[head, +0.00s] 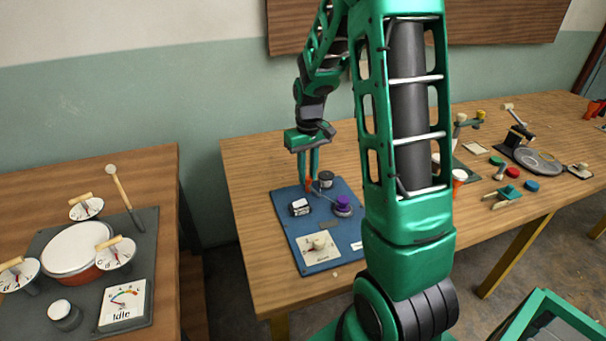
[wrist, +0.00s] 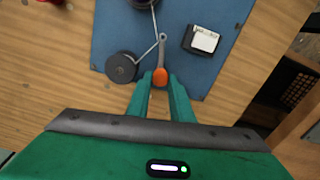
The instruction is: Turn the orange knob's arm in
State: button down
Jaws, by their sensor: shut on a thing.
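The orange knob (wrist: 160,78) sits at the end of a grey arm (wrist: 162,50) over the blue board (wrist: 175,20). In the wrist view the knob lies between the two green fingertips, and the arm reaches away toward the board's middle. My gripper (wrist: 160,80) is shut on the orange knob. In the head view my gripper (head: 313,180) reaches down to the back part of the board (head: 345,255), and the knob (head: 310,184) shows as a small orange patch at the fingertips.
On the board are a black round part (head: 326,179), a purple-topped part (head: 343,205), a black-and-white block (head: 300,207) and a cream dial plate (head: 319,247). A thin rod (wrist: 148,50) runs beside the grey arm. Other gadgets stand farther right on the table.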

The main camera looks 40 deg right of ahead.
jog(key=n, duration=0.4)
jog(key=shift+w+a+r, duration=0.1)
jog(key=shift+w+a, duration=0.05)
jog(key=shift+n, duration=0.5)
jog(key=shift+s+d, duration=0.2)
jog(key=c, duration=1.6)
grip_release()
jog(key=shift+o, duration=0.2)
